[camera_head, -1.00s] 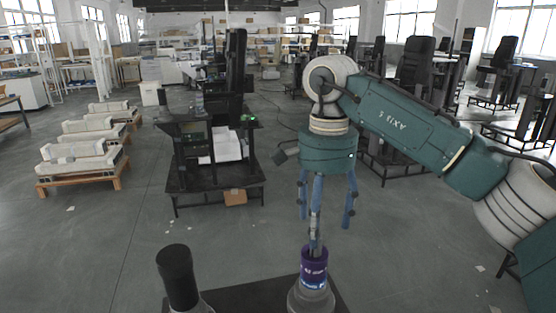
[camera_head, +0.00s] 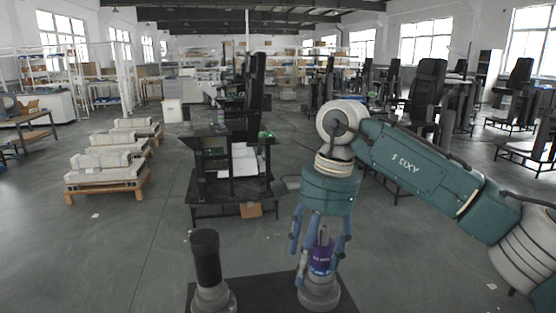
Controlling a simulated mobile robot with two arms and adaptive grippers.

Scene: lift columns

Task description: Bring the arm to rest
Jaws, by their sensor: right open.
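My right gripper (camera_head: 320,258) is open and points down, its blue fingers spread around a purple-banded cylinder (camera_head: 320,258) on a grey round base (camera_head: 319,293). One finger passes in front of the cylinder's left side, and another is at its right. I cannot tell whether any finger touches it. The green arm (camera_head: 420,165) comes in from the right, bent at the wrist. My left gripper is not in view.
A black-topped cylinder (camera_head: 207,258) on a grey base stands left of the gripper on the same dark plate (camera_head: 262,288). A dark workstation (camera_head: 235,190) stands behind. Pallets with pale blocks (camera_head: 105,170) lie at left. Grey floor between is clear.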

